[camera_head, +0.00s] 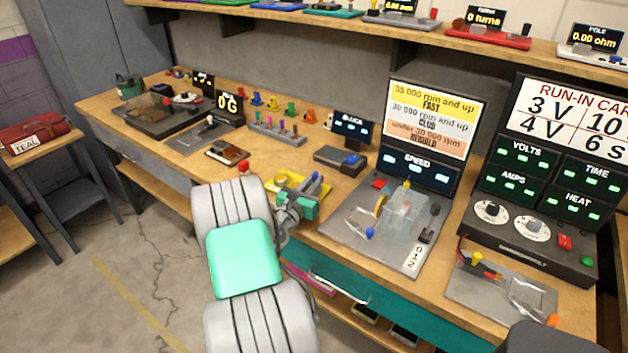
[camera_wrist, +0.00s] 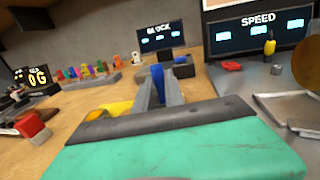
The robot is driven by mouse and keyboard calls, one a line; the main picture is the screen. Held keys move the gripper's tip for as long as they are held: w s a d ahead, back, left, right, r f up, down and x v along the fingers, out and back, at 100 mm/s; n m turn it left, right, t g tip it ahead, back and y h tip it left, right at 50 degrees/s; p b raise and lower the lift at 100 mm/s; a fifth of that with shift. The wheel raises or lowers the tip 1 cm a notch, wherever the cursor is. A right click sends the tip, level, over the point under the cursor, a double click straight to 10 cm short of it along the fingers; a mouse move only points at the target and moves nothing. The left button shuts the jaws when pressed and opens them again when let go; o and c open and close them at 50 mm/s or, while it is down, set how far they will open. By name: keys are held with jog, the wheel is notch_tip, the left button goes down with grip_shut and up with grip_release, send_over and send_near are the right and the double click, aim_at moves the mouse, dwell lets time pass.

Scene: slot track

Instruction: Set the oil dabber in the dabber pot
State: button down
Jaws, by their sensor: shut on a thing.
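My gripper (camera_head: 312,188) is over the front middle of the bench, its jaws closed around a narrow blue piece (camera_head: 316,177). This blue piece, which looks like the oil dabber, also shows between the fingers in the wrist view (camera_wrist: 157,76). Its lower end is hidden by the jaws. A yellow tray-like holder (camera_head: 284,181) lies under and beside my gripper, partly covered by it. A small red-topped piece (camera_head: 243,168) stands to the left of it and shows at the left in the wrist view (camera_wrist: 32,124). I cannot tell for certain which piece is the dabber pot.
A grey block with a blue top (camera_head: 340,159) and a rack of coloured pegs (camera_head: 275,132) stand behind my gripper. The speed rig (camera_head: 340,236) with its clear cover is close on the right. A brown tray (camera_head: 227,152) lies to the left. An upper shelf (camera_head: 350,30) overhangs the back.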

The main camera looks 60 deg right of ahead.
jog(key=shift+f, duration=0.2)
dwell(0.6)
jog(key=c, duration=1.3)
grip_release()
jog(key=shift+c, duration=0.2)
